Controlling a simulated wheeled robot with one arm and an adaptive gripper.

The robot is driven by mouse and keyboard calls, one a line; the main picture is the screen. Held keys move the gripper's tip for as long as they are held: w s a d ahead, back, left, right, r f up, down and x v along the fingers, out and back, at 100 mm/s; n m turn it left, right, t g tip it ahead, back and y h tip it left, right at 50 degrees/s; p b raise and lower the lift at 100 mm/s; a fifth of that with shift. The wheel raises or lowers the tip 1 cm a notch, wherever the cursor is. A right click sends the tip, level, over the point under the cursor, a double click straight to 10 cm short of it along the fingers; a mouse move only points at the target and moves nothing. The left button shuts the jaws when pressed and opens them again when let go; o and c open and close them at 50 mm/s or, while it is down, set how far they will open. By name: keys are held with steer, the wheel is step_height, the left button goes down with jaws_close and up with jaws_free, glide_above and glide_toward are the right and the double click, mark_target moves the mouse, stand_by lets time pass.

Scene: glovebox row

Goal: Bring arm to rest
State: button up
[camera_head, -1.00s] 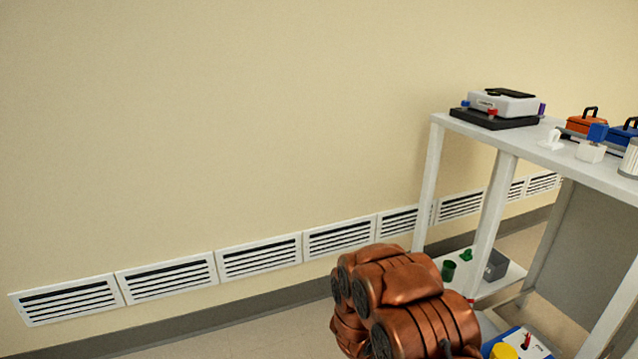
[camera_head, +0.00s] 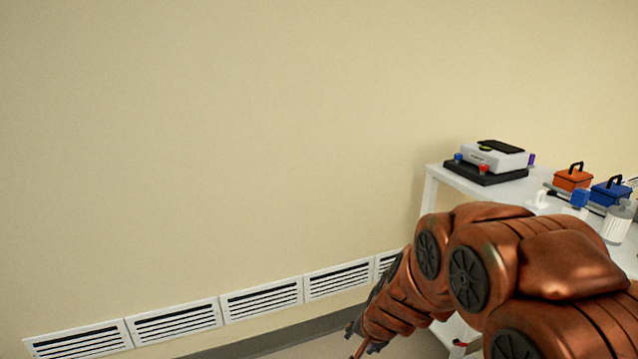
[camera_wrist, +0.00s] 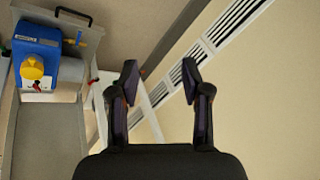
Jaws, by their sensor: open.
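My arm, copper-coloured, reaches across the lower right of the head view, in front of the white bench. My gripper (camera_wrist: 160,80) shows in the wrist view with its two dark fingers apart and nothing between them. Behind the fingers are the wall, a vent strip and a white bench leg. In the head view the gripper end is low and mostly hidden at the bottom edge.
A white bench (camera_head: 440,180) carries a grey-and-black device (camera_head: 495,155), an orange case (camera_head: 572,179) and a blue case (camera_head: 610,192). Wall vents (camera_head: 262,299) run along the wall. A blue device with a yellow knob (camera_wrist: 33,68) sits in a grey tray.

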steer(key=s+r+n+g+p, duration=0.3)
steer(key=s+r+p, duration=0.3)
steer(key=s+r, duration=0.75)
steer(key=s+d+r+n+g+h+p, duration=0.1)
steer(key=s+d+r+g+p, duration=0.1)
steer(key=s, duration=0.8)
steer(key=s+d+r+n+g+p, duration=0.2)
steer(key=s+d+r+p, duration=0.3)
steer(key=s+r, duration=0.4)
steer(key=shift+s+d+h, duration=0.4)
steer(key=shift+s+d, duration=0.1)
steer(key=shift+d, duration=0.3)
